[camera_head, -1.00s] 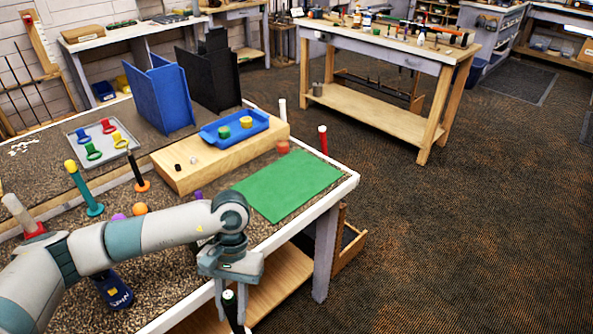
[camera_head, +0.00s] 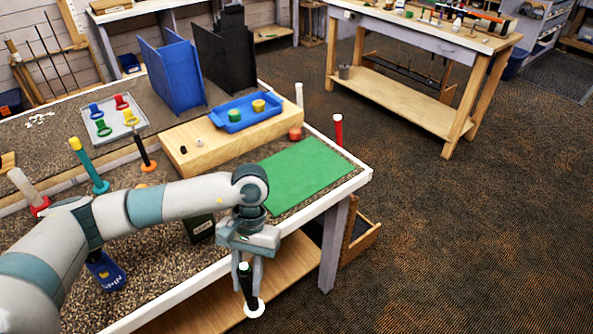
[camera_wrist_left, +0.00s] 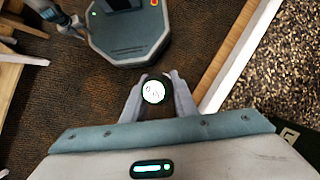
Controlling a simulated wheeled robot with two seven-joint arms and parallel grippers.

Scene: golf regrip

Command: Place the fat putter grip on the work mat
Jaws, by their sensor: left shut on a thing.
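The green work mat (camera_head: 306,174) lies flat and bare on the table's right end, behind and to the right of the gripper.
A wooden block (camera_head: 215,147) with a blue tray (camera_head: 240,113) stands behind the mat. A red upright grip (camera_head: 338,130) and a red round piece (camera_head: 295,133) are near the mat's far edge. A teal upright grip (camera_head: 90,165) stands at left. Open floor lies right of the table.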

